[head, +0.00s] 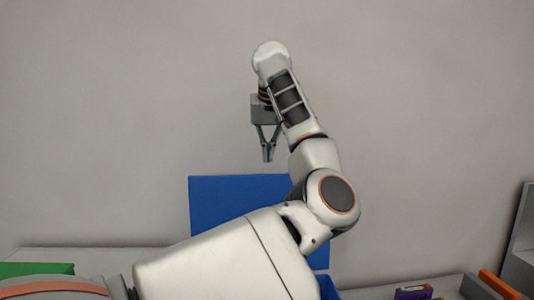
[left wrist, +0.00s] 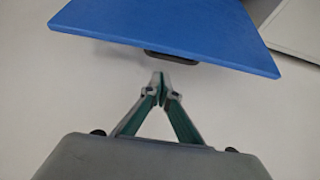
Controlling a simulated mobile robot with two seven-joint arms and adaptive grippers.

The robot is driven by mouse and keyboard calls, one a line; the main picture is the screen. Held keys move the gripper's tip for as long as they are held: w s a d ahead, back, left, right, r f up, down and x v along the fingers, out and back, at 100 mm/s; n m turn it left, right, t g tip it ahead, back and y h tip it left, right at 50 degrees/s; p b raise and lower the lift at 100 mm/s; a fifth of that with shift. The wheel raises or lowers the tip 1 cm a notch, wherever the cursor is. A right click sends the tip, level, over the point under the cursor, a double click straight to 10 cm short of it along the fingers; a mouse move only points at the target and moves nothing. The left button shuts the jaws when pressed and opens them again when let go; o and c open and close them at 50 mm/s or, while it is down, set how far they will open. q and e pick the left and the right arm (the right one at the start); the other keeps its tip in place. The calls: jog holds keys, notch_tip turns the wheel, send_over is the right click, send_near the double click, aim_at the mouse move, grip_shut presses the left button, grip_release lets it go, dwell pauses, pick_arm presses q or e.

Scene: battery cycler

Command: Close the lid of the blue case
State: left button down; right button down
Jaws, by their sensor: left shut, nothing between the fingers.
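The blue lid (head: 238,205) of the blue case stands raised in the head view. My left arm crosses in front of its lower right part. A small bit of the blue case body (head: 327,286) shows below; the rest is hidden behind my arm. My left gripper (head: 268,158) is shut and empty, pointing down above the lid's top edge and apart from it. In the left wrist view the lid (left wrist: 170,25) fills the top, with a dark handle (left wrist: 171,57) at its edge. The shut fingertips (left wrist: 160,76) are just short of that handle. My right gripper is not in view.
A green object (head: 37,269) lies at the lower left. At the lower right are a purple and orange item (head: 413,292), an orange piece (head: 499,285) and a grey unit (head: 520,245) at the edge. A plain wall stands behind.

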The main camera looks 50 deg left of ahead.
aim_at(267, 172)
pick_arm(q)
jog(key=x, duration=0.7)
jog(key=shift+a, duration=0.15)
